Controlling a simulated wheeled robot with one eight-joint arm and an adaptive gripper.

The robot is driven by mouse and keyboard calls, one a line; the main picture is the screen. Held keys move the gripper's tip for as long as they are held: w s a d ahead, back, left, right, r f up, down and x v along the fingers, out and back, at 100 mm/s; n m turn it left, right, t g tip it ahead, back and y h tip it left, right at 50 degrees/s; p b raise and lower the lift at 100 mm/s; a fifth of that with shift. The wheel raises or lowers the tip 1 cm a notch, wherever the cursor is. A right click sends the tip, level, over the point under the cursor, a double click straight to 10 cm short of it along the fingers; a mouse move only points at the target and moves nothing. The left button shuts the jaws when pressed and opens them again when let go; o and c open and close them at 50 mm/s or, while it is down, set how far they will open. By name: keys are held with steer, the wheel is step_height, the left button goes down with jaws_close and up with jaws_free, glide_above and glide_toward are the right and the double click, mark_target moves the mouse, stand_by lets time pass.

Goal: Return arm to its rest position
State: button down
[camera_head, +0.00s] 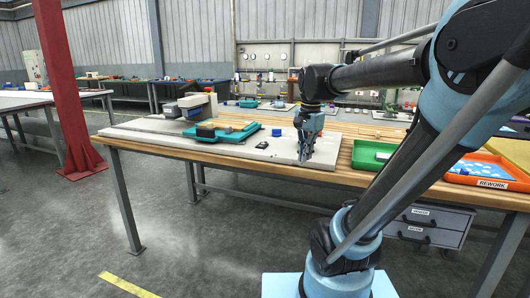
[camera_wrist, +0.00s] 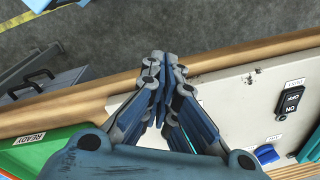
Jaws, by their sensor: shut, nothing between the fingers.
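My arm reaches out over a wooden workbench (camera_head: 232,161) in the head view. My gripper (camera_head: 303,160) hangs down at the arm's far end, above the light grey plate on the bench. In the wrist view my gripper (camera_wrist: 166,62) is shut, its fingertips together and nothing between them. The fingertips show over the bench's wooden edge (camera_wrist: 80,101). A black ON/OFF switch (camera_wrist: 290,100) and a small blue part (camera_wrist: 265,154) are on the plate to the right of the fingers.
A teal tray (camera_head: 225,134) and a grey press (camera_head: 193,104) stand left of my gripper. A green tray (camera_head: 371,155) and an orange REWORK bin (camera_head: 478,181) are on the right. Drawers (camera_head: 432,223) hang under the bench. A red column (camera_head: 58,80) stands at left.

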steer(key=s+d+f+n, duration=0.2)
steer(key=s+f+n, duration=0.3)
steer(key=f, duration=0.3)
steer(key=s+d+f+n+t, duration=0.1)
steer(key=s+d+f+n, duration=0.2)
steer(key=s+f, duration=0.5)
steer(key=shift+s+d+f+n, duration=0.15)
steer(key=shift+f+n, duration=0.3)
steer(key=shift+n, duration=0.45)
steer(key=shift+w+f, duration=0.2)
steer(key=shift+w, duration=0.3)
